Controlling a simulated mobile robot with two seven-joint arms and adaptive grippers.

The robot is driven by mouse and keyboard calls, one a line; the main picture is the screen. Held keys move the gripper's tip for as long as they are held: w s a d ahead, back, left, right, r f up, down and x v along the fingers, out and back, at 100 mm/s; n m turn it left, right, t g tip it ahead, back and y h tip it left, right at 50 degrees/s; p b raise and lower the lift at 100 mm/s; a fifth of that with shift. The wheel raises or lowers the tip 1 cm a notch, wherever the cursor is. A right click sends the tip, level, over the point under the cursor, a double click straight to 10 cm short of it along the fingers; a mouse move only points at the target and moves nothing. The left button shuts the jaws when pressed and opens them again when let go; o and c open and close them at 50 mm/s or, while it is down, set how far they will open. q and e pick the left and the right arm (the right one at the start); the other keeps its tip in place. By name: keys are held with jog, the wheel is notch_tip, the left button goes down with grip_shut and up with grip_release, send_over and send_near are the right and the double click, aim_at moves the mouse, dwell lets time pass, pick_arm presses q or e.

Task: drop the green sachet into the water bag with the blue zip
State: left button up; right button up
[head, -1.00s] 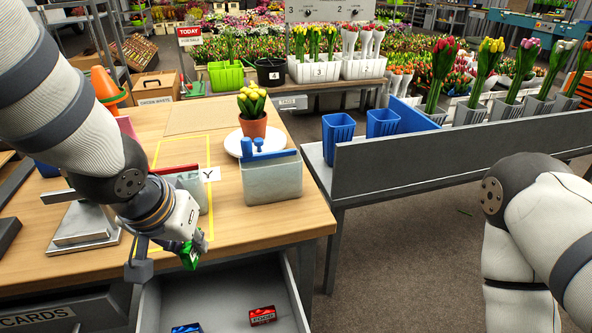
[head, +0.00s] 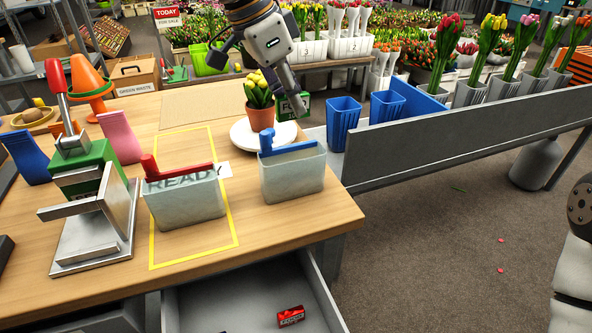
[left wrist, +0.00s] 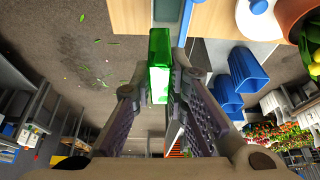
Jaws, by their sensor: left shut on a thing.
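The green sachet (head: 292,107) is in my left gripper (head: 294,98), above and behind the water bag with the blue zip, beside the potted tulips. The left wrist view shows the green sachet (left wrist: 160,50) upright between the two fingers of my left gripper (left wrist: 160,84), which is shut on it. The water bag with the blue zip (head: 292,178) stands on the table near its right edge; the blue zip (head: 290,147) lies along its top. Whether its mouth is open I cannot tell. My right gripper is out of view.
A similar bag with a red zip (head: 186,203) stands inside a yellow outline (head: 238,235). A tulip pot (head: 261,118) stands on a white plate (head: 243,135) behind the blue-zip bag. A metal press (head: 95,215) stands at left. An open drawer (head: 240,292) holds a red packet (head: 291,316).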

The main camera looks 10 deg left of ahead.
aim_at(282, 119)
pick_arm(q)
jog(key=shift+m, duration=0.3)
jog(key=f, duration=0.1)
jog(key=a+f, duration=0.1)
jog(key=f, duration=0.1)
jog(key=a+f, duration=0.1)
jog(key=shift+w+f+b, duration=0.25)
jog(key=shift+w+b, duration=0.05)
jog(key=shift+b, duration=0.05)
jog(key=o, duration=0.8)
jog(key=shift+o, duration=0.2)
jog(key=v, duration=1.2)
jog(key=shift+w, duration=0.15)
